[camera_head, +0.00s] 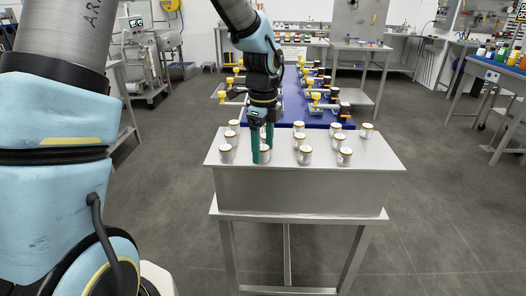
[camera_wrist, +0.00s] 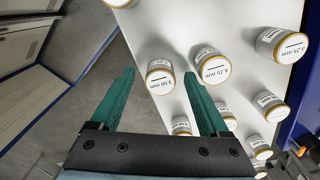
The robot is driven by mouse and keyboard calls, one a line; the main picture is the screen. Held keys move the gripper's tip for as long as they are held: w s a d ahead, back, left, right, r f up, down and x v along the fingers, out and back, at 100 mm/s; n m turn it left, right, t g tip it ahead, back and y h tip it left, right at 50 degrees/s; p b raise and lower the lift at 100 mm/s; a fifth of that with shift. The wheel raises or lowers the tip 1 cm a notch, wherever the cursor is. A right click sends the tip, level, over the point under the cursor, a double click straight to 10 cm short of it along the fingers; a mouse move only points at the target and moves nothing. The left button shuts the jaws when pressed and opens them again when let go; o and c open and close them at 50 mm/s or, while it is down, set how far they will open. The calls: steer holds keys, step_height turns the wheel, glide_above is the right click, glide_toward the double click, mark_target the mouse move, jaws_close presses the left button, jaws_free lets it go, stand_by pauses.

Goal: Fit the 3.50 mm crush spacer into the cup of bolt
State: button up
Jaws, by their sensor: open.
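My gripper (camera_head: 262,146) is open, with its two green fingers pointing down at the near left part of a metal stand. In the wrist view, a white jar with a gold rim (camera_wrist: 160,77), its label appearing to read 3.50 mm, lies in line with the gap between the fingertips (camera_wrist: 160,72). I cannot tell whether the fingertips are level with it. Nothing is held. A similar jar (camera_wrist: 211,66), seemingly 4.25 mm, is close beyond the right fingertip. I cannot make out the bolt or its cup for certain.
Several more similar jars, such as one at the front right (camera_head: 345,156), are spread over the metal stand (camera_head: 376,156). Behind it is a blue-topped bench (camera_head: 292,104) with yellow-topped fittings (camera_head: 315,97) along both sides. The grey floor to the right is open.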

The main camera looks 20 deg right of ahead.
steer(key=shift+f, duration=0.2)
jaws_close()
stand_by(0.6)
